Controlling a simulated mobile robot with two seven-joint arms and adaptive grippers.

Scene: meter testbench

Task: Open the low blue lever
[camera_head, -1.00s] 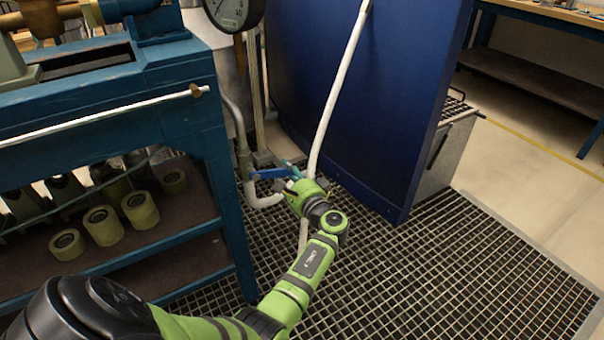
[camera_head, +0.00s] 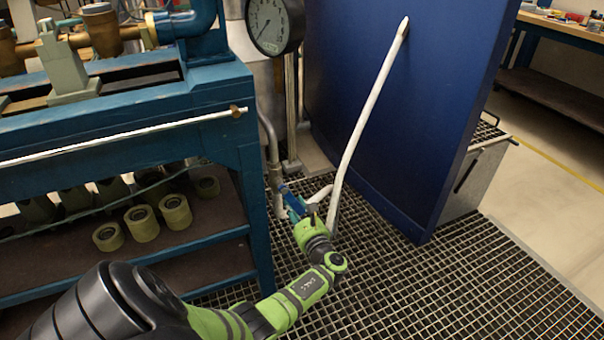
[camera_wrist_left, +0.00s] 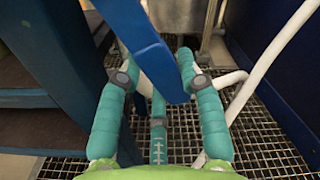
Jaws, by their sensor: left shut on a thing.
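The low blue lever (camera_head: 291,199) sits on a pipe by the floor, between the workbench leg and the large blue panel. It slants down to the right in the head view. My left gripper (camera_head: 300,209) is shut on the lever near its free end. In the left wrist view the blue lever (camera_wrist_left: 146,48) runs from the top down between the teal fingers of my left gripper (camera_wrist_left: 160,72). The lever's pivot is out of the wrist view and small in the head view. My right gripper is not in view.
A blue workbench (camera_head: 255,205) with rollers on its shelf stands close at left. A white hose (camera_head: 362,120) hangs from the blue panel (camera_head: 400,150) just right of my gripper. A round gauge (camera_head: 273,25) is above. Grating (camera_head: 440,285) lies open at right.

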